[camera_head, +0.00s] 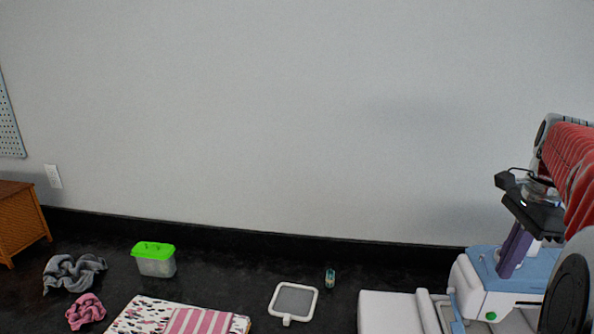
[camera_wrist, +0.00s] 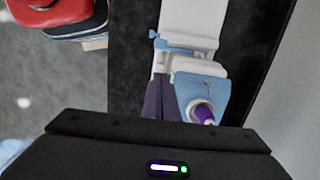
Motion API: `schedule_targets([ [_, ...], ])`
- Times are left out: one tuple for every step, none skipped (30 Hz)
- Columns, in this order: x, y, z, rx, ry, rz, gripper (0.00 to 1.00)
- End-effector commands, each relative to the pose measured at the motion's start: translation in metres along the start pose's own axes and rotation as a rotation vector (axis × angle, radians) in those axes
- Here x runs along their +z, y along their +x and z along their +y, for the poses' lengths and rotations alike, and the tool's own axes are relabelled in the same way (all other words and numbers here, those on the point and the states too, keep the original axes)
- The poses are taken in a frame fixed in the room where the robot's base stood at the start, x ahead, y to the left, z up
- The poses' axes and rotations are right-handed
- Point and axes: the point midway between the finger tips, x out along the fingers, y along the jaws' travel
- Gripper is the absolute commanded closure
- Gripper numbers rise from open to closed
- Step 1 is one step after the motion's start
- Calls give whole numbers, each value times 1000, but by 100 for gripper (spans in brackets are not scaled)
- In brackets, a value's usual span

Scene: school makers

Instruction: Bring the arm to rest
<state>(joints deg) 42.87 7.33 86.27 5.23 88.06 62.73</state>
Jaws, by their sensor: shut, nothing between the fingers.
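My gripper (camera_head: 532,214) is the black part at the right of the head view, raised above a white and light-blue machine (camera_head: 490,275). Its black body also fills the bottom of the wrist view (camera_wrist: 160,150), with a small white and green light on it. It is shut and empty. I cannot tell the gap between gripper and machine.
Across the dark surface are a framed grey panel (camera_head: 295,300), a small bottle (camera_head: 330,278), a green-lidded box (camera_head: 155,262), folded cloth (camera_head: 190,320), grey cloth (camera_head: 73,272), pink cloth (camera_head: 86,311) and a wicker box (camera_head: 22,220).

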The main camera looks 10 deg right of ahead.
Motion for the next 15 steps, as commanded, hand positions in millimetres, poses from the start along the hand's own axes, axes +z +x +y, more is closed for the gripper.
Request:
schedule_targets([
  [-2, 0, -2, -10, -30, 6, 100],
  [-3, 0, -4, -17, -54, 11, 100],
  [-4, 3, -6, -24, -88, 17, 100],
  [-6, 6, -7, -26, -115, 20, 100],
  [-6, 11, -7, -27, -144, 23, 100],
  [-8, 18, -8, -28, -183, 27, 100],
  [-9, 23, -7, -28, -213, 30, 100],
  [-9, 27, -6, -31, -244, 35, 100],
  [-9, 32, -4, -34, -285, 42, 100],
  [-8, 35, -2, -37, -317, 48, 100],
  [-6, 39, -1, -40, -354, 54, 100],
  [-1, 43, 2, -44, -406, 63, 100],
  [2, 46, 4, -48, -445, 72, 100],
  [7, 49, 6, -51, -489, 80, 100],
  [15, 53, 9, -57, -547, 92, 100],
])
